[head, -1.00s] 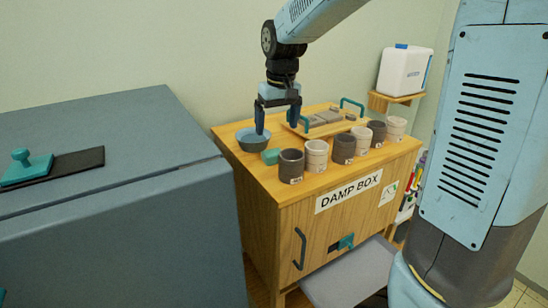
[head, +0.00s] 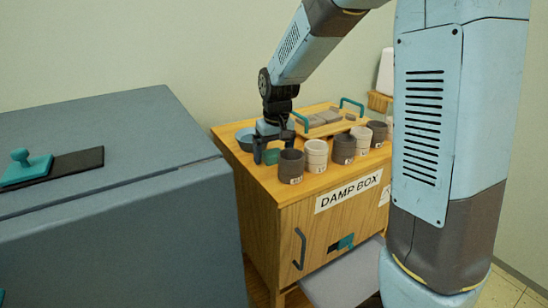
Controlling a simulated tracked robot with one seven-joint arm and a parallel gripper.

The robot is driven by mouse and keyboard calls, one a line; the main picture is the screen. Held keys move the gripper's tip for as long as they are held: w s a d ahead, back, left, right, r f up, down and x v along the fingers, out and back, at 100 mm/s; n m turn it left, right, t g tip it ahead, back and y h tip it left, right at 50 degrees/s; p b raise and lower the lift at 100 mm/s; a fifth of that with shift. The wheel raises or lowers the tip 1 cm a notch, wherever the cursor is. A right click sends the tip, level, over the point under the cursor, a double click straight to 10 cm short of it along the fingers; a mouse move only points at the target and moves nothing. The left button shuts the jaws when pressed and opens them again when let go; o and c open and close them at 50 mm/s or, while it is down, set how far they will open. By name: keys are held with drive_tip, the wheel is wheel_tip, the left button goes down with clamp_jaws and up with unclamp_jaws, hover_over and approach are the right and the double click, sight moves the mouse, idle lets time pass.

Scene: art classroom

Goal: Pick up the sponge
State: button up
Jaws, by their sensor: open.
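The sponge appears to be the small green block (head: 271,157) on top of the wooden damp box (head: 236,165), beside the first dark cup. My gripper (head: 269,151) is open and lowered over it, pointing down. One finger is at the block's left side; the other is partly hidden near the dark cup. I cannot tell whether the fingers touch the block.
Several cups stand in a row to the right, the nearest a dark cup (head: 291,166). Behind them is a wooden tray (head: 312,131) with teal handles and grey blocks. A grey cabinet (head: 110,215) fills the left.

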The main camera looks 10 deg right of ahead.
drive_tip(key=c, duration=1)
drive_tip(key=shift+r, duration=0.1)
drive_tip(key=shift+r, duration=0.5)
drive_tip(key=s+d+r, duration=0.1)
drive_tip(key=s+r, duration=0.2)
drive_tip(key=s, duration=0.1)
drive_tip(key=s+d+r, duration=0.1)
drive_tip(key=s+r, duration=0.2)
drive_tip(key=r, duration=0.1)
drive_tip(key=s+d+r, duration=0.1)
drive_tip(key=s+r, duration=0.3)
drive_tip(key=shift+s+d+r, duration=0.1)
drive_tip(key=shift+s+d, duration=0.25)
drive_tip(key=shift+s+d+r, duration=0.15)
drive_tip(key=shift+s+r, duration=0.05)
drive_tip(key=shift+s, duration=0.25)
drive_tip(key=shift+s+d+r, duration=0.1)
drive_tip(key=shift+s+r, duration=0.05)
drive_tip(key=shift+s, duration=0.25)
